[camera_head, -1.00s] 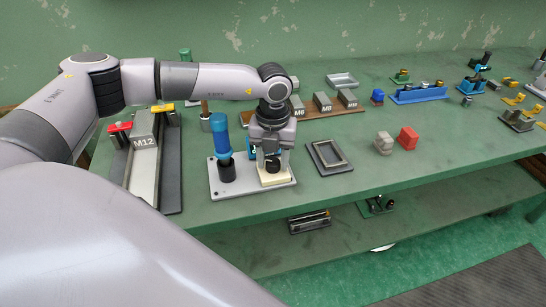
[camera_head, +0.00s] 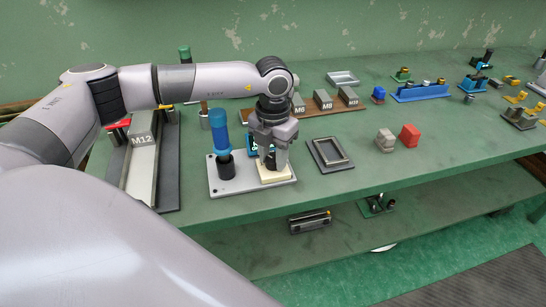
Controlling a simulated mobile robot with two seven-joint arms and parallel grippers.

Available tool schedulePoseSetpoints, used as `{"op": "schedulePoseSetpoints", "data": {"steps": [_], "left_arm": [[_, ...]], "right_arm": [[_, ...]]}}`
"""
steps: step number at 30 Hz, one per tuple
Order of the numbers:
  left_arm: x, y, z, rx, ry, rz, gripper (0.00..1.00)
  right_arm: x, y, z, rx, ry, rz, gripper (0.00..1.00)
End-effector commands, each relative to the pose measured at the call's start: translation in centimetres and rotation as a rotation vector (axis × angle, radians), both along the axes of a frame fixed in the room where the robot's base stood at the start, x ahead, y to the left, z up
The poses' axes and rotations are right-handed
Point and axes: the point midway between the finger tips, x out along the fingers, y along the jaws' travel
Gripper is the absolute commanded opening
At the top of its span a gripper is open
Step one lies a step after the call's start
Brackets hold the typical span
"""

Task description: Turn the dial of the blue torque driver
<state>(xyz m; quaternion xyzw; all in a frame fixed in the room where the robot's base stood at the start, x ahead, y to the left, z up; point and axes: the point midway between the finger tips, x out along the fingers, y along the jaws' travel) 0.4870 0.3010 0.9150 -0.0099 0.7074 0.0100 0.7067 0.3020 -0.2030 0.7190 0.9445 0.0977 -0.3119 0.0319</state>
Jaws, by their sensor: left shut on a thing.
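The blue torque driver (camera_head: 219,135) stands upright at the left of a light grey plate (camera_head: 226,186) on the green table. A cream block (camera_head: 275,174) sits on the right of the same plate. My left gripper (camera_head: 272,163) points down over that block, its jaws shut on a small dark part that the fingers mostly hide, which I take to be the dial. A blue piece (camera_head: 251,147) shows just behind the gripper's left side. My right gripper is not in view.
A rail with the M12 block (camera_head: 144,129) lies to the left. A brown rack with M6, M8 and M10 blocks (camera_head: 323,99) is behind. The table's front is clear.

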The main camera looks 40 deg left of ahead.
Motion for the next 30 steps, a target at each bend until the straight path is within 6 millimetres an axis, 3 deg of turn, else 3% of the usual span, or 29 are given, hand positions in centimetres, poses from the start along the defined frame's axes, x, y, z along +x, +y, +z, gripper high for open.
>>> {"op": "schedulePoseSetpoints", "data": {"steps": [15, 30], "left_arm": [[0.1, 0.0, 0.0, 0.000, -0.004, -0.436, 0.07], [0.1, 0.0, 0.1, 0.001, -0.004, -0.599, 0.07]], "right_arm": [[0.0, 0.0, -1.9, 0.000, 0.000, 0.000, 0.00], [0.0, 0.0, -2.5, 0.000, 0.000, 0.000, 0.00]]}}
